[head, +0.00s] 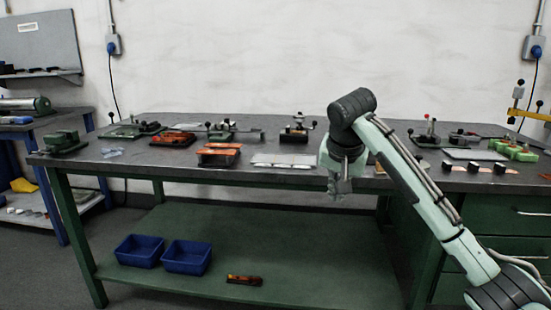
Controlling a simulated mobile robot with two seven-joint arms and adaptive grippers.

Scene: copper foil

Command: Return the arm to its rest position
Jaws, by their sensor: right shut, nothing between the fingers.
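My right arm (405,165) comes in from the lower right, rises above the table and bends down at the wrist. My right gripper (340,190) points down in front of the workbench's front edge. It is shut and holds nothing. It hangs apart from the objects on the tabletop. My left gripper is not in view.
The dark workbench (230,165) carries orange-brown blocks (219,153), a white plate (285,160), a small green vise (64,142) and green fixtures (513,150). Two blue bins (187,257) stand on its lower shelf (300,260). A second bench (45,125) stands at left.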

